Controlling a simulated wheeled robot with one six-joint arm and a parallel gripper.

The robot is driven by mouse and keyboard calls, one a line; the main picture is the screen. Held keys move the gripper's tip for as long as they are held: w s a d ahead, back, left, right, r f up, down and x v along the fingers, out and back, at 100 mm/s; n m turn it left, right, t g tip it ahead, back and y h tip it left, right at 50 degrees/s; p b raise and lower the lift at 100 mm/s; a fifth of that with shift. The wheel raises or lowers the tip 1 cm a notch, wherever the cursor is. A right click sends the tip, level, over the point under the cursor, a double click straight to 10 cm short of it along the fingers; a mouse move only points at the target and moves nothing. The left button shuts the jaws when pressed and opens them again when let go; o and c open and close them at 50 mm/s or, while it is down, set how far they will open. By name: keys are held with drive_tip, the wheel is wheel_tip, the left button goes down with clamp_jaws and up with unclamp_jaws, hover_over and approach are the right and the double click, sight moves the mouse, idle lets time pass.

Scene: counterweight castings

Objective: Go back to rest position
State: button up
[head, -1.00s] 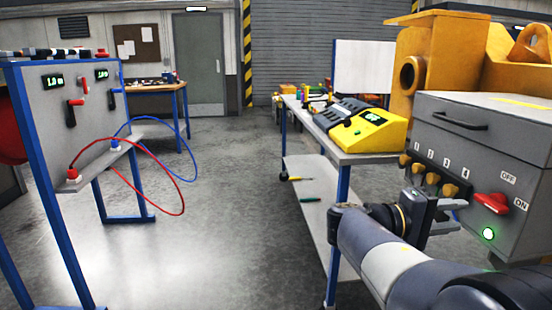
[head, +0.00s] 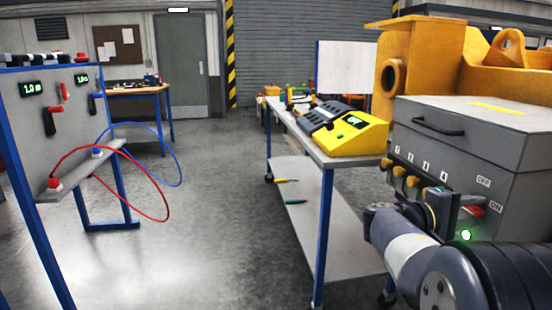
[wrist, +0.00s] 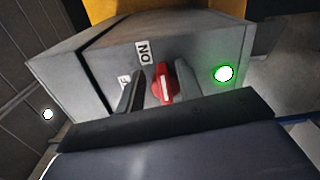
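My gripper (head: 458,206) is at the front of the grey control box (head: 470,160), close to its red switch (head: 474,210). In the wrist view the two dark fingers of my gripper (wrist: 158,88) stand apart on either side of the red switch (wrist: 163,84), with gaps visible. Whether a finger touches the switch cannot be told. The ON label (wrist: 143,52) shows beside the switch, and the OFF label is partly hidden by a finger. The green lamp (wrist: 224,74) is lit.
A yellow machine (head: 425,60) stands behind the box. A workbench (head: 315,140) with a yellow device (head: 358,133) is left of it. A panel stand (head: 60,110) with red and blue cables (head: 150,205) is at left. Open floor (head: 215,230) lies between.

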drive_tip(key=shift+r+n+p, duration=0.45)
drive_tip(key=shift+n+p, duration=0.65)
drive_tip(key=shift+p, duration=0.95)
drive_tip(key=shift+w+n+p, duration=0.1)
drive_tip(key=shift+n+p, duration=0.4)
drive_tip(key=shift+p, duration=0.2)
drive_tip(key=shift+a+f, duration=0.1)
drive_tip(key=shift+f, duration=0.05)
